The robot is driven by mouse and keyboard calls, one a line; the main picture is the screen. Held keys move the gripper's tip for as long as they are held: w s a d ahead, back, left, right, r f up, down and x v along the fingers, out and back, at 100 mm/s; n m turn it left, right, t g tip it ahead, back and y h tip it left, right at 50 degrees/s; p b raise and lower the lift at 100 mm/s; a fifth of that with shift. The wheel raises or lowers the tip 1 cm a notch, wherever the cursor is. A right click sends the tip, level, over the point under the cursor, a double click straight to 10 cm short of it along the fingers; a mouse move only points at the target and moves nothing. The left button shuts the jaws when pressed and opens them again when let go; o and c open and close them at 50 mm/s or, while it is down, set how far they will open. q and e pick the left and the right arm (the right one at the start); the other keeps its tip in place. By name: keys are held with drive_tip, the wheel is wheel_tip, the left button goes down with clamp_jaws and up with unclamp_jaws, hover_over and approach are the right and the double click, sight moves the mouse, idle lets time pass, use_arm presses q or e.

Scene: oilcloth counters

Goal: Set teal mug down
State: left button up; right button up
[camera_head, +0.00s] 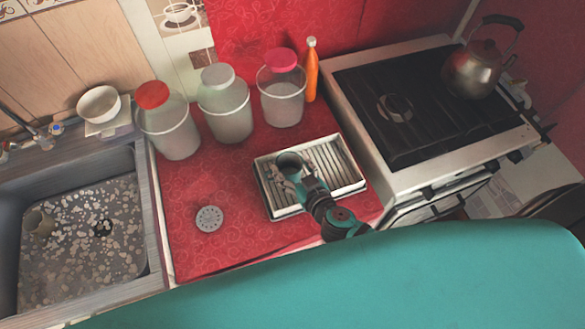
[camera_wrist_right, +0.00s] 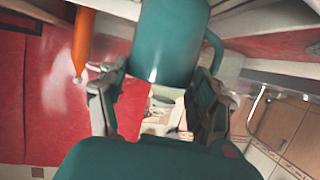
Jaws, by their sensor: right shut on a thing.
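The teal mug (camera_head: 289,160) is at the left part of the white ribbed drying tray (camera_head: 345,188) in the head view. I cannot tell whether its base touches the tray. My right gripper (camera_head: 300,182) comes in from the front and is shut on the mug. In the right wrist view the mug (camera_wrist_right: 170,45) sits between the two fingers of the gripper (camera_wrist_right: 155,105), with its handle to the right. The fingers hide part of the mug in the head view. My left gripper is in neither view.
Several lidded jars (camera_head: 225,105) and an orange bottle (camera_head: 311,70) stand behind the tray. A round grey disc (camera_head: 209,219) lies left of it on the red counter (camera_head: 220,180). The stove (camera_head: 400,105) with a kettle (camera_head: 480,70) is right, the sink (camera_head: 75,240) left.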

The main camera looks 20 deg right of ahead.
drive_tip(key=shift+a+f, duration=0.1)
drive_tip(key=shift+f, duration=0.45)
drive_tip(key=shift+f, duration=0.2)
drive_tip(key=o, duration=1.5)
drive_tip(key=shift+r, duration=0.1)
